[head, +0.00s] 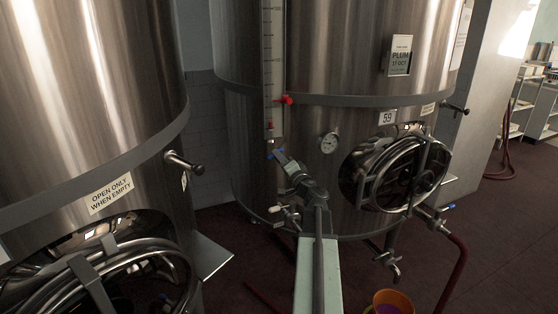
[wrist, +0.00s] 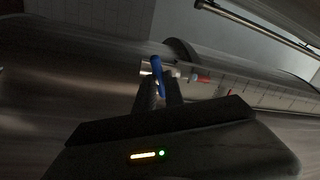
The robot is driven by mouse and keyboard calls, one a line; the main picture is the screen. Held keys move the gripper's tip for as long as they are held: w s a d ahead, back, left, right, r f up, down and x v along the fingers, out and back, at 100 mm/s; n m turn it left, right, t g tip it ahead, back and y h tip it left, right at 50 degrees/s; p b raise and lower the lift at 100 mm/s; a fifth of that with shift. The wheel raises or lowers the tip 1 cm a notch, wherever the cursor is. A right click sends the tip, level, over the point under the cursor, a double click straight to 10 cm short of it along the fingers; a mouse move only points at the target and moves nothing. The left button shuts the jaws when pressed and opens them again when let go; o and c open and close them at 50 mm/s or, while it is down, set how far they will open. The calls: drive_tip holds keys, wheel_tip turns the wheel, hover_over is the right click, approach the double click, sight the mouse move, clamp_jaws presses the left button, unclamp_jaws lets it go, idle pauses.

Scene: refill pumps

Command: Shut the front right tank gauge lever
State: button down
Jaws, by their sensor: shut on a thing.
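The right steel tank (head: 310,30) bears a tall gauge strip (head: 273,60) with a red pointer (head: 287,100) on its side. A small blue gauge lever (head: 277,155) sits just below the strip's lower end. My gripper (head: 284,161) is at this lever, with its fingers shut on it. In the wrist view, the blue lever (wrist: 157,72) stands up between and beyond the fingertips of my gripper (wrist: 160,85), slightly tilted. A metal fitting shows behind the lever. The gripped part of the lever is hidden by the fingers.
A valve with a red hose (head: 454,275) and an orange bucket (head: 393,300) are at lower right. Another tank (head: 90,80) stands at left.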

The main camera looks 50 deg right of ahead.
drive_tip(key=m+h, duration=0.1)
drive_tip(key=m, duration=0.5)
drive_tip(key=shift+a+f+h, duration=0.1)
drive_tip(key=shift+h, duration=0.3)
drive_tip(key=shift+m, duration=0.3)
drive_tip(key=c, duration=1.4)
unclamp_jaws()
drive_tip(key=shift+c, duration=0.2)
drive_tip(key=b+v, duration=0.2)
drive_tip(key=v, duration=0.5)
drive_tip(key=shift+s+a, duration=0.2)
drive_tip(key=shift+s, duration=0.15)
